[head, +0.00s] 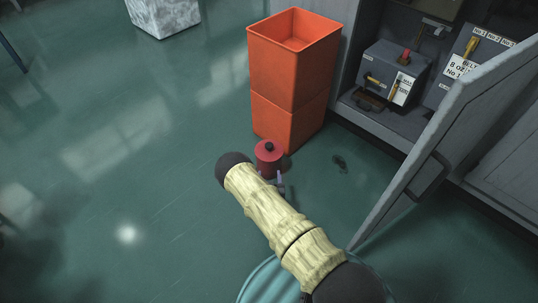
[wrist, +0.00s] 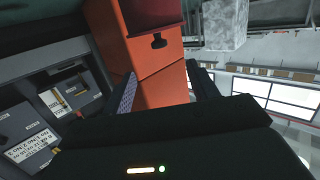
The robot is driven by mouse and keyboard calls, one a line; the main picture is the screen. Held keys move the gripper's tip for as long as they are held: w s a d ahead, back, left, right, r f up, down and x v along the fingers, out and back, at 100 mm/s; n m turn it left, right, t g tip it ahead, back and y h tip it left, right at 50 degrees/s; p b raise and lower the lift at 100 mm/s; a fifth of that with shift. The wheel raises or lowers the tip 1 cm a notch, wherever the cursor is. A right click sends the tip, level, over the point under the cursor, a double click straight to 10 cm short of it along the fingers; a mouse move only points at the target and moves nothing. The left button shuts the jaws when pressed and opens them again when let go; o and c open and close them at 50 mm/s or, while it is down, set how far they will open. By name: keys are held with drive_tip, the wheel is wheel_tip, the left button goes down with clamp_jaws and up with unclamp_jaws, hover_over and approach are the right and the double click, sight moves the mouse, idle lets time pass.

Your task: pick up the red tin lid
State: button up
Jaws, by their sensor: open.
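A red tin (head: 266,168) stands on the green floor in the head view, close against the front of the orange bin. Its red lid (head: 262,153) is on top, with a black knob in the middle. The wrist view appears turned over, and red with a black knob (wrist: 158,41) shows at its top edge. My gripper (head: 280,182) is just to the near right of the tin, partly behind my arm. In the wrist view my gripper (wrist: 165,88) has its two fingers wide apart, with nothing held between them. Whether a finger touches the tin cannot be told.
A tall orange bin (head: 288,75) stands behind the tin. To the right is a grey cabinet with an open door (head: 440,130) and several grey boxes (head: 395,72) on its shelf. A pale block (head: 163,15) stands at the back.

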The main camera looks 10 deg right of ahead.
sight(269, 149)
drive_tip(key=b+x, duration=0.7)
drive_tip(key=x, duration=0.4)
drive_tip(key=shift+w+d+f, duration=0.1)
drive_tip(key=shift+w+f, duration=0.1)
drive_tip(key=shift+w, duration=0.15)
drive_tip(key=shift+w+r, duration=0.15)
drive_tip(key=shift+w, duration=0.1)
drive_tip(key=b+x, duration=0.3)
drive_tip(key=b, duration=0.1)
drive_tip(key=shift+w+d, duration=0.2)
drive_tip(key=shift+w, duration=0.1)
drive_tip(key=shift+b+x, duration=0.4)
drive_tip(key=shift+x, duration=0.35)
drive_tip(key=shift+d, duration=0.1)
drive_tip(key=shift+c, duration=0.2)
